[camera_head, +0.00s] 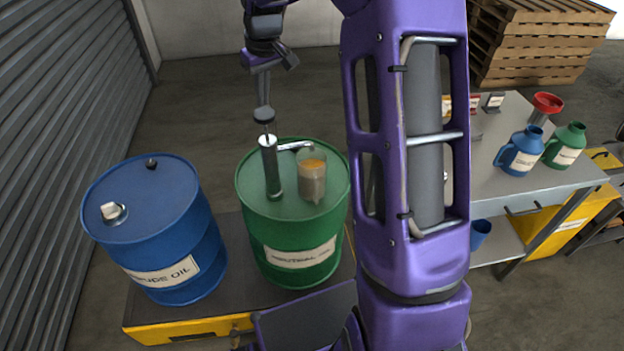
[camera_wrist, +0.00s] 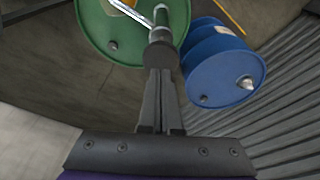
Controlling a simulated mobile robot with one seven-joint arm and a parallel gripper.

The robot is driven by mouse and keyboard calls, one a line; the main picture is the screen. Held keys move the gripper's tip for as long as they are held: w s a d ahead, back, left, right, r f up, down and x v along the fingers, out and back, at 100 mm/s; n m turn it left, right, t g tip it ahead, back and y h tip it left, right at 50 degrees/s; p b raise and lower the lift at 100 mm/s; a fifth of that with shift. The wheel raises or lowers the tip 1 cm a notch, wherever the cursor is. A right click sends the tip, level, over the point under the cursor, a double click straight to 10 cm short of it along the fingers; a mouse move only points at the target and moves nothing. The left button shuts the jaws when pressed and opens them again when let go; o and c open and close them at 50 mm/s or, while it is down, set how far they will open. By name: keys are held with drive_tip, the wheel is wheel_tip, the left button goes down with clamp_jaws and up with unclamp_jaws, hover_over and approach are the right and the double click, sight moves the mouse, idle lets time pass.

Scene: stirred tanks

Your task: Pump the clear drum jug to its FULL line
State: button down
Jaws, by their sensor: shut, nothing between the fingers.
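The clear jug (camera_head: 312,178) stands upright on the green drum's top. Brownish contents show in it, with an amber band near the top; its level marks are too small to read. The hand pump (camera_head: 270,168) rises from the green drum (camera_head: 295,235) left of the jug, its spout reaching toward the jug. The pump's dark round knob (camera_head: 264,114) is raised on a short rod. My gripper (camera_head: 263,101) is shut, pointing down with its fingertips at or just above the knob. The wrist view shows the fingers (camera_wrist: 160,78) against the knob (camera_wrist: 162,55); contact is unclear.
A blue drum (camera_head: 155,230) labelled crude oil stands left on the same yellow-edged platform (camera_head: 190,328). A metal table (camera_head: 490,180) at right holds a blue jug (camera_head: 520,152), a green jug (camera_head: 565,146) and a red funnel (camera_head: 547,102). Pallets (camera_head: 535,45) stand behind; a ribbed shutter (camera_head: 70,100) is left.

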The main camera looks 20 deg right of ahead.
wheel_tip(320, 180, up, 5)
idle(0.5)
idle(0.3)
